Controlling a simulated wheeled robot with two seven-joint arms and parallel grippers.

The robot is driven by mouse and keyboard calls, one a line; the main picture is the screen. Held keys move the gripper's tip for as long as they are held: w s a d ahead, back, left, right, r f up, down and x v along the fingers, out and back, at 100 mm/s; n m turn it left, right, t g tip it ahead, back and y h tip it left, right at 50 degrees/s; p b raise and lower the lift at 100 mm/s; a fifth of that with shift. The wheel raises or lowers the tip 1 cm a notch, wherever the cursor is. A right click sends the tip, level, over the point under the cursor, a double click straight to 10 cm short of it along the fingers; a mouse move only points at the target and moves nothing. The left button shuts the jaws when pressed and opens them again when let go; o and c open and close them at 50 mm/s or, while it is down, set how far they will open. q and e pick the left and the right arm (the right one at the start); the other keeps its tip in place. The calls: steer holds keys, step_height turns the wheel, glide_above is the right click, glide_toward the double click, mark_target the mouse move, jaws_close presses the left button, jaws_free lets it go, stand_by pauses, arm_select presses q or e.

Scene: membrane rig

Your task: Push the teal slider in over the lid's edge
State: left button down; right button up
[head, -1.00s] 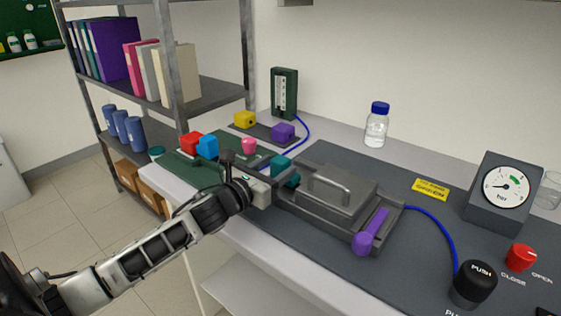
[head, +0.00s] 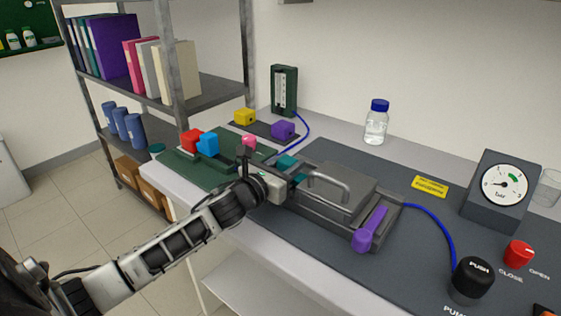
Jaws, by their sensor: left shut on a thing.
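The grey lid (head: 335,192) with its metal handle lies flat on the dark rig. The teal slider (head: 287,162) is at the lid's left end, partly hidden by my gripper. A bit of teal also shows close to the lid's left edge, but I cannot tell whether it overlaps the edge. My left gripper (head: 280,181) is shut on the teal slider, its fingers partly hidden against the rig. A purple slider (head: 371,229) lies at the lid's right end. My right gripper is not in view.
Red (head: 190,140), blue (head: 208,144) and pink (head: 249,142) blocks stand on a green base behind my left gripper. A gauge (head: 501,189), a red knob (head: 518,254) and a black pump knob (head: 472,280) are at the right. A blue tube (head: 445,227) runs from the rig.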

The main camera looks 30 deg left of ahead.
arm_select(q)
steer(key=shift+d, duration=0.5)
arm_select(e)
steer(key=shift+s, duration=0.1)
arm_select(q)
steer(key=c, duration=1)
jaws_free()
steer(key=shift+o, duration=0.2)
steer(key=shift+s, duration=0.15)
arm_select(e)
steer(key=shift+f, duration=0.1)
arm_select(q)
steer(key=shift+s+f, duration=0.1)
steer(key=shift+s, duration=0.25)
steer(key=s, duration=0.4)
steer(key=s+b, duration=0.1)
steer(key=s, duration=0.4)
steer(key=s+a+b, duration=0.1)
steer(key=s, duration=0.3)
steer(key=shift+s, duration=0.3)
steer(key=shift+s+a, duration=0.1)
steer(key=shift+s, duration=0.6)
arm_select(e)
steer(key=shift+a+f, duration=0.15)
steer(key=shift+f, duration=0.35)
